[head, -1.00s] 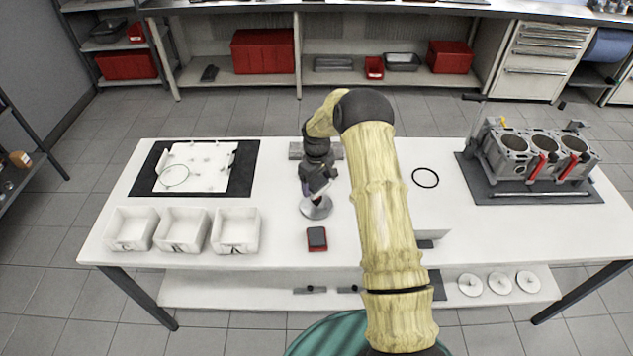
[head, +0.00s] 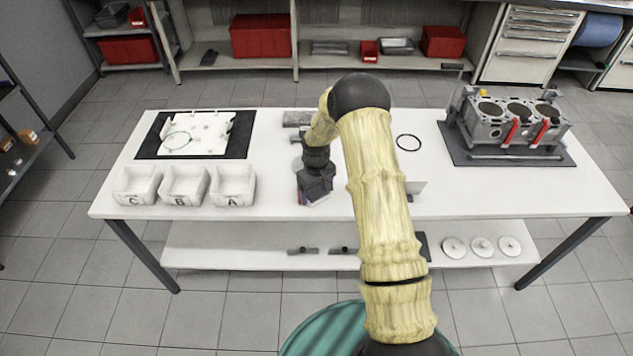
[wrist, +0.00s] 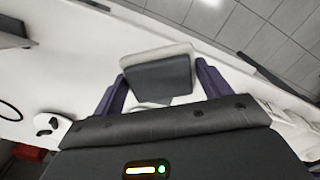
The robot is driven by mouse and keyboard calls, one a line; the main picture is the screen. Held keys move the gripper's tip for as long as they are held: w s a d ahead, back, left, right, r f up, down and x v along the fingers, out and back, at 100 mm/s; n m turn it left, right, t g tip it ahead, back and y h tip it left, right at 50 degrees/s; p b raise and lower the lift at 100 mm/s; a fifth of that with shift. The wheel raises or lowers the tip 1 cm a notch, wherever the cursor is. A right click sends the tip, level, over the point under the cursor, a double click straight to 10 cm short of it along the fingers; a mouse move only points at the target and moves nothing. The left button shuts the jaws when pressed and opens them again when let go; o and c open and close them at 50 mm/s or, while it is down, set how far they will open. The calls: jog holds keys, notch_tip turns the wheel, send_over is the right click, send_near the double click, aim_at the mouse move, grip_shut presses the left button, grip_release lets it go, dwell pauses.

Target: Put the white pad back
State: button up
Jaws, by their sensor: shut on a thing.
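My gripper (wrist: 160,90) is shut on a small block with a dark grey face and a whitish far edge, which appears to be the white pad (wrist: 155,54). The pad sits between the two purple fingers in the wrist view. In the head view my gripper (head: 315,194) points down near the front edge of the white table (head: 270,212), right of the white bins, and the held pad cannot be made out. A little red shows beside the fingertips, probably the red pad, mostly hidden.
White bins marked C (head: 136,188), B (head: 184,189) and A (head: 232,188) stand on the left. Behind them is a black mat (head: 240,135) with a white plate. A black ring (head: 408,142) and an engine block (head: 510,120) are on the right. My arm hides part of the table.

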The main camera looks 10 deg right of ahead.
jog(key=s+f+m, duration=0.2)
jog(key=s+m, duration=0.2)
jog(key=s, duration=0.8)
jog(key=shift+a+f, duration=0.4)
jog(key=shift+a, duration=0.05)
jog(key=shift+w, duration=0.1)
